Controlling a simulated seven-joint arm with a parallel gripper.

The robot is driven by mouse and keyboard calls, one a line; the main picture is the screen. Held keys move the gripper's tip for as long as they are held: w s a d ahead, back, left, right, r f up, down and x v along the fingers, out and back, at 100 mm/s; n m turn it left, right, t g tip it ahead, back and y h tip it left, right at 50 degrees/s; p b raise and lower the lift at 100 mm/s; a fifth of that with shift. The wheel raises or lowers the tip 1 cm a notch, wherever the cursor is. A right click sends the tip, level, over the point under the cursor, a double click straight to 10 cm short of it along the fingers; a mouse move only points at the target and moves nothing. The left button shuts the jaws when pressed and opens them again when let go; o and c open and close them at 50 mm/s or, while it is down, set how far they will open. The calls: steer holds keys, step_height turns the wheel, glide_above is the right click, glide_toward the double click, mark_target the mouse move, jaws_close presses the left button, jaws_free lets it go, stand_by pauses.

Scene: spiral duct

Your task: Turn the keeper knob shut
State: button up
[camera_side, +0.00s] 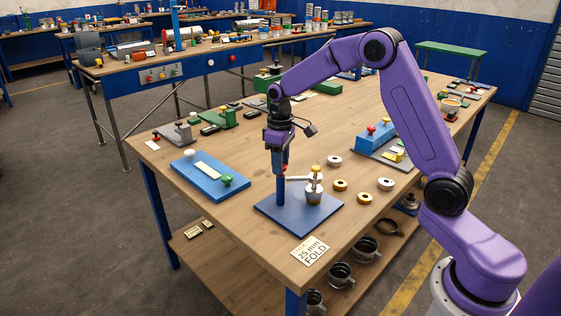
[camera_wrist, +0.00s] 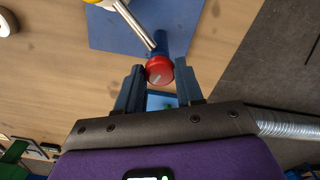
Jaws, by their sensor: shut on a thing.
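The red keeper knob (camera_wrist: 159,70) tops a blue post (camera_side: 281,190) on a dark blue base plate (camera_side: 268,208). A pale marking shows on the knob. A silver bar (camera_wrist: 133,22) runs from the post toward a yellow-topped metal piece (camera_side: 314,190) on the same plate. My gripper (camera_wrist: 159,84) is above the post, pointing down, with one finger on each side of the red knob and shut on it. In the side view, my gripper (camera_side: 284,162) mostly hides the knob.
Several rings, including a brass ring (camera_side: 340,185), lie right of the plate. A light blue board (camera_side: 208,172) with a green knob lies left. A "25 mm FOLD" card (camera_side: 310,250) lies by the front edge.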

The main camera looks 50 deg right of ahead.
steer(key=m, duration=0.6)
steer(key=shift+m, duration=0.3)
steer(key=m, duration=0.6)
steer(key=shift+m, duration=0.3)
steer(key=o, duration=1)
steer(key=shift+o, duration=0.2)
step_height(320, 180, up, 18)
steer(key=shift+f, duration=0.25)
